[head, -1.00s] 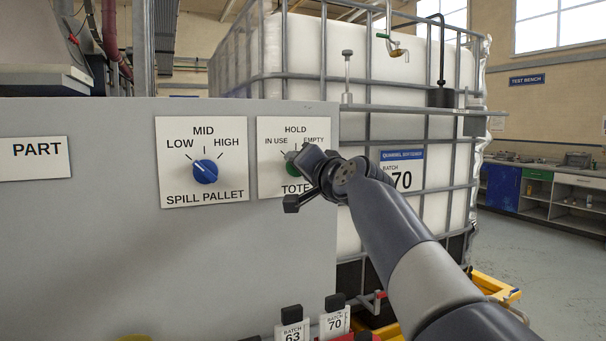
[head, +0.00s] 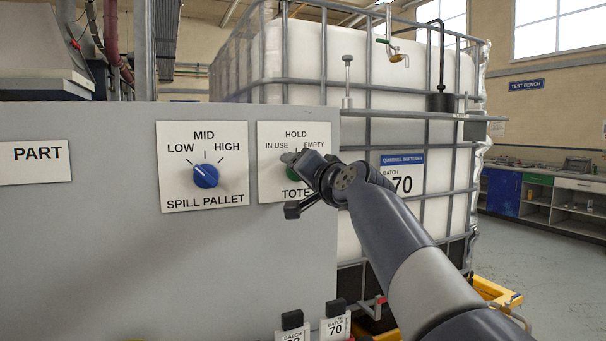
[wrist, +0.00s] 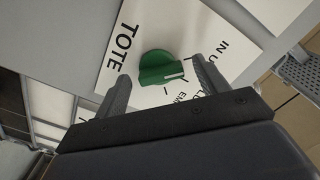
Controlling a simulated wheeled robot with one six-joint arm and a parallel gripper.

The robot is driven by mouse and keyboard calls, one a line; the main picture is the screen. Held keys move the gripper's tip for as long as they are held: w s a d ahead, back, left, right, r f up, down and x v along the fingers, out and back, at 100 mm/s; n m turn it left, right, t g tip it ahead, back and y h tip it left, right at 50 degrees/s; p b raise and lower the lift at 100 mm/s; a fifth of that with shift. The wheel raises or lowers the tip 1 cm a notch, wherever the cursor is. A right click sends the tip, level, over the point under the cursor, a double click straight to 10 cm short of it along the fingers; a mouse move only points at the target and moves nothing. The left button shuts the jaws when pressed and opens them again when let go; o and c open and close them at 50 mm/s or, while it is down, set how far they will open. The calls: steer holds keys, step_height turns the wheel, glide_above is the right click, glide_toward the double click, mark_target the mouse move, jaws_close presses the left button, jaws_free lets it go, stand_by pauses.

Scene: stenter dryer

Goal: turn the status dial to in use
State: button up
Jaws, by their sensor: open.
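The status dial is a green knob (head: 293,174) on the white TOTE plate (head: 267,190), marked IN USE, HOLD and EMPTY. In the head view my gripper (head: 290,184) is in front of it and hides much of it. In the wrist view the green dial (wrist: 160,68) lies between the two spread fingers of my gripper (wrist: 160,70), with a visible gap on each side. The gripper is open and holds nothing.
A blue SPILL PALLET dial (head: 205,176) is on the same grey panel (head: 110,250), left of the TOTE plate. A caged white tote (head: 345,70) stands behind the panel. Batch cards (head: 335,326) sit below. The panel face around the dial is clear.

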steer(key=b+v, duration=0.2)
steer(key=v, duration=0.8)
steer(key=shift+s+d+b, duration=0.15)
steer(key=shift+s+b, duration=0.2)
steer(key=shift+s, duration=0.05)
steer(key=shift+w, duration=0.1)
steer(key=p+x, duration=0.3)
steer(key=x, duration=0.7)
steer(key=shift+w, duration=0.3)
